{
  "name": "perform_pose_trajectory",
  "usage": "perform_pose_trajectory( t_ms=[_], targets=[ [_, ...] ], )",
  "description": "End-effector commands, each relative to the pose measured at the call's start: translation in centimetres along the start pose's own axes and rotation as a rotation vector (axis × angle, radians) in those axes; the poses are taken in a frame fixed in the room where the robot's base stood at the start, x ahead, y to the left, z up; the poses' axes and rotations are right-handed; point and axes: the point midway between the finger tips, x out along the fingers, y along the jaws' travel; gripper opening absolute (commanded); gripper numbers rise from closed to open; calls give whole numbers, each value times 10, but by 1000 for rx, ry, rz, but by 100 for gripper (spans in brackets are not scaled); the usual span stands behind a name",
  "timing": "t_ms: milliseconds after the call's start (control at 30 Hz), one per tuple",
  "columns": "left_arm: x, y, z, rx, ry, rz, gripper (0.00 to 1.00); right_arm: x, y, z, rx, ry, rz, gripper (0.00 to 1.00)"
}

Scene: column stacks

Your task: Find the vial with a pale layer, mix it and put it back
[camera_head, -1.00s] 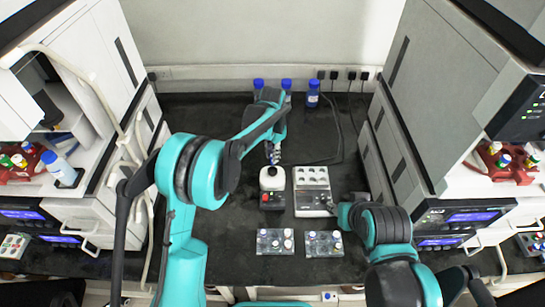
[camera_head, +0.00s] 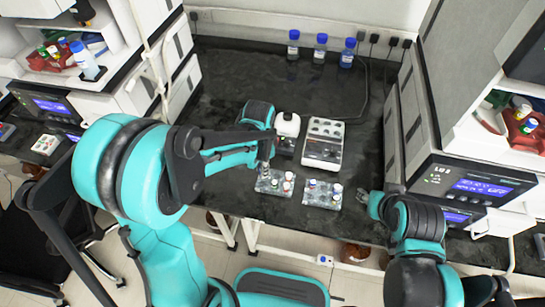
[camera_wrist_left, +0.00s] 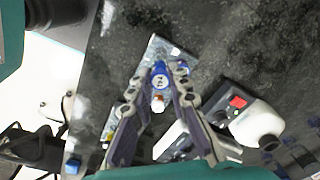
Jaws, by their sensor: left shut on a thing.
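My left gripper (camera_head: 264,168) is at the left clear vial rack (camera_head: 270,187). In the left wrist view, its fingers (camera_wrist_left: 161,80) are shut on a vial with a blue cap (camera_wrist_left: 160,69), over the rack (camera_wrist_left: 152,51). I cannot tell whether this vial is seated in a hole or just above it, and its liquid is hidden. Other capped vials (camera_head: 289,178) stand in that rack. The white mixer (camera_head: 288,125) stands behind it and is empty on top. My right gripper (camera_head: 374,204) is right of the right vial rack (camera_head: 323,201); its jaws are too small to read.
A grey block with round wells (camera_head: 323,145) stands right of the mixer. Several blue-capped bottles (camera_head: 320,48) stand at the back. Instrument stacks (camera_head: 470,180) close in both sides. The bench is clear between the block and the right stack.

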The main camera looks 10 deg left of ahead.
Motion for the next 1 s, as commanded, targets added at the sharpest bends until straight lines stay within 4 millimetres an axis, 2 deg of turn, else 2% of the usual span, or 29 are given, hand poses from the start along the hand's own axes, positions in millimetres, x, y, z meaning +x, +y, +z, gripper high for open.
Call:
perform_pose_trajectory(
  t_ms=[600,1000],
  targets=[
    [38,0,1,0,0,0,0,24,0,17,0,0,0,40],
    [39,0,1,0,0,0,0,24,0,17,0,0,0,40]
  ],
)
